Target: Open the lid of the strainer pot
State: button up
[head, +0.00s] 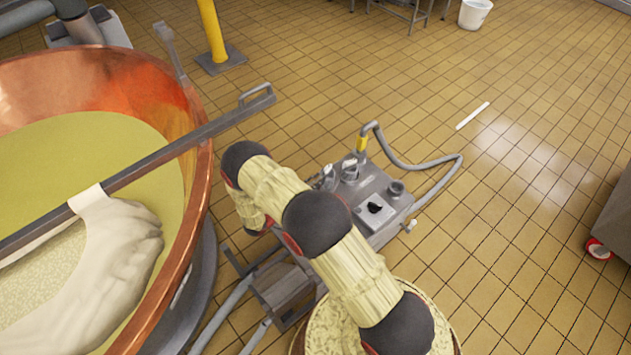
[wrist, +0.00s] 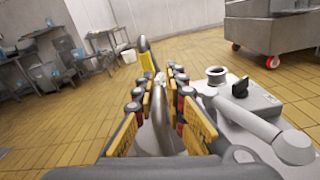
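In the wrist view my gripper (wrist: 163,77) is open, with its yellow-and-black fingers apart. A grey upright piece (wrist: 159,106) shows in the gap between them; I cannot tell whether the fingers touch it. In the head view my arm covers the gripper. What looks like the strainer pot (head: 350,171) is a small grey metal vessel on the left of the pump machine, beside a hose with a yellow collar. Its lid is too small and partly hidden to make out clearly.
The grey pump machine (head: 377,190) has a black knob (wrist: 237,86) and a short pipe stub. A large copper vat (head: 190,120) with a grey bar across it stands at left. A grey hose (head: 415,165) curves right. Tiled floor (head: 530,210) is open to the right.

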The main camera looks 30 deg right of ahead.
jog(key=shift+w, duration=0.1)
grip_shut()
jog(key=shift+w, duration=0.15)
jog(key=shift+a+r, duration=0.1)
